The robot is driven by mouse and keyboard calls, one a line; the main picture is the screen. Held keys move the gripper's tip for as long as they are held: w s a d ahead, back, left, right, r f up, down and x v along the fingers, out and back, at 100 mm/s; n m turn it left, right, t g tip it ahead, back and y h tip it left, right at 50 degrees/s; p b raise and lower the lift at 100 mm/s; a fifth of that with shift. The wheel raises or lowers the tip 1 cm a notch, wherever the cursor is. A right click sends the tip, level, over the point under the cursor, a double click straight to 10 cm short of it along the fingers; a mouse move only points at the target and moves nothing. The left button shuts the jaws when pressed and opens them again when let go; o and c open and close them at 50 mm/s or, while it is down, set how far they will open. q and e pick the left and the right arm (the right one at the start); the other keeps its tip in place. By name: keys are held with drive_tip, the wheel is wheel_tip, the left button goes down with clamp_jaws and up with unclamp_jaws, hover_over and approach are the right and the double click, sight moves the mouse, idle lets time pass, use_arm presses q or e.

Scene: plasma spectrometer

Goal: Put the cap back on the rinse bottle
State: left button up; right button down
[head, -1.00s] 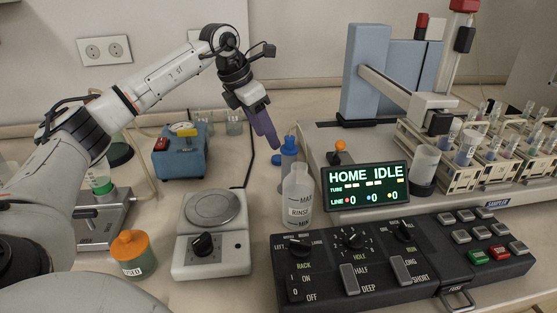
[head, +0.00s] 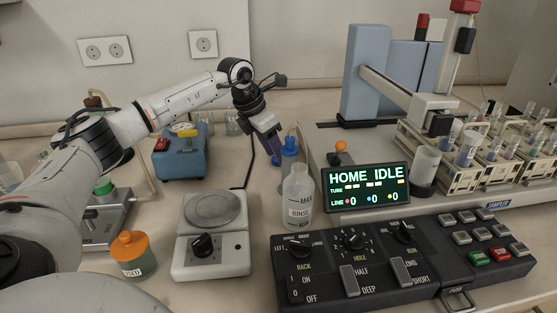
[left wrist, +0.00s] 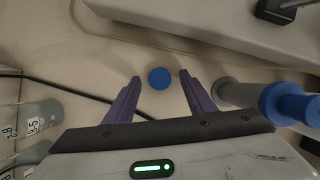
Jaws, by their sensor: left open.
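The rinse bottle (head: 297,200) stands upright in the head view with its narrow neck bare, left of the sampler display. Blue pieces (head: 289,150) show just behind it, partly covered by my left gripper (head: 274,157). The gripper points down with its jaws apart and holds nothing. In the left wrist view, a round blue piece (left wrist: 159,78), which looks like the cap, lies beyond and between the open fingertips (left wrist: 159,84). A grey and blue piece (left wrist: 281,101) is right of the fingers; I cannot tell what it is. My right gripper is not in view.
The sampler display (head: 366,187) and black control panel (head: 400,262) are right of and in front of the bottle. A white balance (head: 211,245) stands to its left. The blue device (head: 183,155) and small beakers are farther back. A dark cable crosses the bench.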

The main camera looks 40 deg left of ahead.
sight(275, 160)
use_arm(q)
drive_tip(key=c, duration=1.1)
drive_tip(key=shift+r, duration=0.1)
wheel_tip(275, 160, up, 10)
drive_tip(key=shift+p, duration=0.4)
